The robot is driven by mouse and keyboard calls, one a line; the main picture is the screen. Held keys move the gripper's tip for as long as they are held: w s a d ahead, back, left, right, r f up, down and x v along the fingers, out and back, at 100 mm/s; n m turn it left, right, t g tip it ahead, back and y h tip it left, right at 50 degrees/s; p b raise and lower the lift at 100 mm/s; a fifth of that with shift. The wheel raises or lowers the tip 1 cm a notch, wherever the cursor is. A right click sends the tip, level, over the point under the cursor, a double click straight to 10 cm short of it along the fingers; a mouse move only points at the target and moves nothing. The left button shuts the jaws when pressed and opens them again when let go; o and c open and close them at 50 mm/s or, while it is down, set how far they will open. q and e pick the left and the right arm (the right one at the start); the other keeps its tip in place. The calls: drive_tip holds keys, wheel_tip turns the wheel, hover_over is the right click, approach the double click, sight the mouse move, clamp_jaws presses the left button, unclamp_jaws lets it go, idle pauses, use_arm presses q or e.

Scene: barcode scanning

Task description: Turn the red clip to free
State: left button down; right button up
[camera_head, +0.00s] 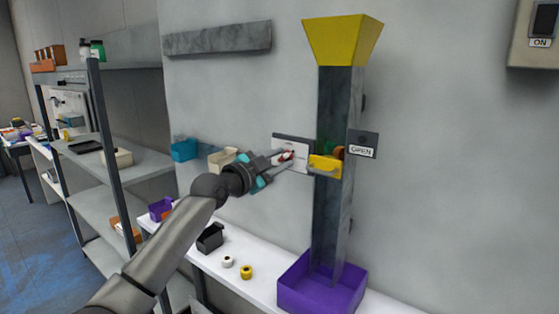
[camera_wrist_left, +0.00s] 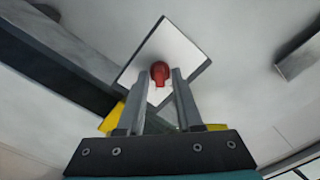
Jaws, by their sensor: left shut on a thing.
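The red clip (camera_head: 286,156) sits on a white plate with a dark rim (camera_head: 299,149) on the wall, left of the dark column. In the left wrist view the clip (camera_wrist_left: 159,71) shows as a round red head with a narrow tail between the fingers. My left gripper (camera_head: 278,161) reaches in from the left and is shut on the red clip; its fingertips (camera_wrist_left: 159,78) lie on either side of it. Any lettering on the plate is too small to read. My right gripper is not in view.
The dark column (camera_head: 331,220) carries a yellow funnel (camera_head: 342,40), a yellow part (camera_head: 325,166) and an OPEN sign (camera_head: 362,145). A purple bin (camera_head: 320,295) stands below. A black bin (camera_head: 210,238) and small rings sit on the white bench. Shelves stand at left.

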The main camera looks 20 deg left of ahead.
use_arm(q)
drive_tip(key=n+p, duration=0.1)
drive_tip(key=n, duration=0.3)
drive_tip(key=shift+n, duration=0.3)
drive_tip(key=n+p, duration=0.1)
drive_tip(key=n, duration=0.3)
drive_tip(key=shift+f+n, duration=0.1)
drive_tip(key=shift+n, duration=0.2)
drive_tip(key=c, duration=0.9)
unclamp_jaws()
drive_tip(key=b+v, duration=0.3)
drive_tip(key=v, duration=1.2)
drive_tip(key=shift+s, duration=0.15)
